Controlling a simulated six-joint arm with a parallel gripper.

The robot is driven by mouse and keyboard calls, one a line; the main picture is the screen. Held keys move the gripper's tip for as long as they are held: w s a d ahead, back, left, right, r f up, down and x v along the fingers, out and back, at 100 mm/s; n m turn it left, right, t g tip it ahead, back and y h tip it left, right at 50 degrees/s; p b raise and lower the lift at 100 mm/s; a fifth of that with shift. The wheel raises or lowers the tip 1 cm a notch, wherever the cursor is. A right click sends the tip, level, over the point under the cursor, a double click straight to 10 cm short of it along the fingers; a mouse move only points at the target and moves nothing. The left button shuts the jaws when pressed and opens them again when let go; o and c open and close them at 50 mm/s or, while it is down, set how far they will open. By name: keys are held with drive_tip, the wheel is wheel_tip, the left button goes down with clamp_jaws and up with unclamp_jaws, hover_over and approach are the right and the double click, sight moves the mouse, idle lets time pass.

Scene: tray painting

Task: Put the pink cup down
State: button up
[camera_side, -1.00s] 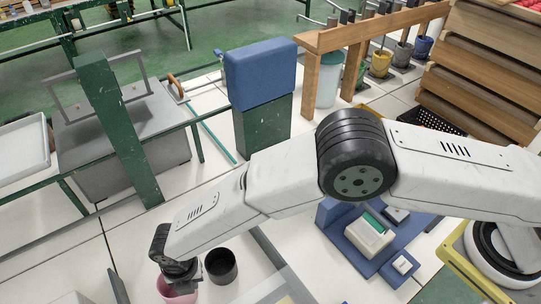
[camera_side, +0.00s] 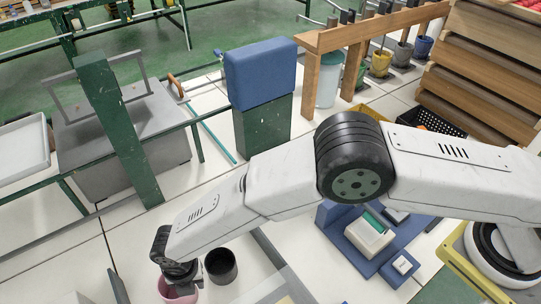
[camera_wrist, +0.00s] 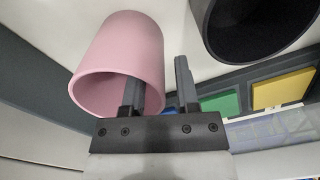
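The pink cup (camera_side: 178,296) is at the bottom left of the side view, partly hidden by my gripper (camera_side: 180,275). In the wrist view the pink cup (camera_wrist: 118,50) has its mouth facing the camera. One finger of my gripper (camera_wrist: 160,85) reaches inside the cup and the other is outside it, with the cup wall between them. The fingers stand apart, with gaps beside the wall. The cup appears to be on the white surface, but its base is not clearly seen.
A dark grey cup (camera_side: 221,266) stands close to the right of the pink cup. It also shows in the wrist view (camera_wrist: 250,30). Green (camera_wrist: 220,102) and yellow (camera_wrist: 283,90) blocks lie nearby. A blue tray (camera_side: 360,262) with white boxes is farther right.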

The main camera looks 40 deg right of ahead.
wheel_tip(320, 180, up, 12)
idle(0.7)
drive_tip(key=shift+r, duration=0.1)
idle(0.4)
drive_tip(key=w+d+r+m, duration=0.2)
drive_tip(key=d+m, duration=0.3)
drive_tip(key=d, duration=0.4)
drive_tip(key=w+d+r+m+t, duration=0.1)
drive_tip(key=w+d+r+m, duration=0.15)
drive_tip(key=d+m, duration=0.45)
drive_tip(key=w+d+r+m, duration=0.1)
drive_tip(key=d+r+m, duration=0.25)
drive_tip(key=d, duration=0.65)
drive_tip(key=s+d+m, duration=0.6)
drive_tip(key=d+m, duration=0.2)
drive_tip(key=d, duration=0.1)
drive_tip(key=s+d+m+t, duration=0.1)
drive_tip(key=s+d+m, duration=0.5)
drive_tip(key=d+m, duration=0.2)
drive_tip(key=shift+d+r+t, duration=0.25)
drive_tip(key=shift+d+t, duration=0.05)
drive_tip(key=shift+d, duration=0.6)
